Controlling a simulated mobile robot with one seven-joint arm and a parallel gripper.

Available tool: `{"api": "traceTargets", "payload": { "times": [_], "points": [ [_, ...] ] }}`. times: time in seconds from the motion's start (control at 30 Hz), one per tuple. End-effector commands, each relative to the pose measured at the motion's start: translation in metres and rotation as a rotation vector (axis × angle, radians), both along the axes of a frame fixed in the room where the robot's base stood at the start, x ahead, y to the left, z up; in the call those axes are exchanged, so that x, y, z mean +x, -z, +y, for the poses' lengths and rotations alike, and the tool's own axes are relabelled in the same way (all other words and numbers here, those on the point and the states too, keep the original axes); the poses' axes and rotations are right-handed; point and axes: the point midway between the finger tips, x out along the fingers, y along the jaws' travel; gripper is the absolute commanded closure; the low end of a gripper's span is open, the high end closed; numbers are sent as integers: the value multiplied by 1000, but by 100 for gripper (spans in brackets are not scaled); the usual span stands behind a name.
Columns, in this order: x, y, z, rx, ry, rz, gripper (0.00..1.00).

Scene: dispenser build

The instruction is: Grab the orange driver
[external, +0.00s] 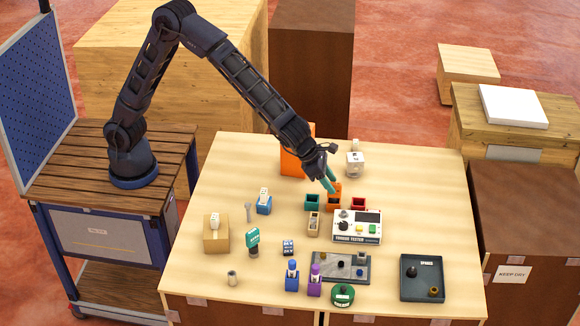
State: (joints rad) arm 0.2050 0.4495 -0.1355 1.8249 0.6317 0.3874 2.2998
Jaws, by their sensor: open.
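My gripper (329,183) reaches down over the back middle of the light wooden table, its teal fingers open. Directly below and around the fingertips is a small orange object (335,197), partly hidden by them. I cannot tell whether it is the orange driver, its holder or a bin, or whether the fingers touch it. No other orange driver shows clearly. A blue driver (292,268) and a purple driver (315,273) stand upright in matching holders near the table's front.
A teal bin (312,202) and a red bin (358,204) flank the orange object. The white torque tester (357,228) stands in front. An orange panel (293,160) stands behind. A grey plate (341,268) and dark tray (422,270) lie nearer. The table's left back is clear.

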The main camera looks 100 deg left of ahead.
Motion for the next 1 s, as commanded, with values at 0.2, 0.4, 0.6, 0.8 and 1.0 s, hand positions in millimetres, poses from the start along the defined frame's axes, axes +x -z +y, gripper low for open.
{"api": "traceTargets", "payload": {
  "times": [0.2, 0.4, 0.6, 0.8, 1.0],
  "points": [
    [12, 19, 3, 0, 0, 2, 57],
    [26, 38, 5, 0, 0, 1, 57],
    [28, 41, 5, 0, 0, 0, 57],
    [28, 41, 5, 0, 0, 0, 85],
    [28, 40, 5, -1, -1, 0, 100]
  ]
}}
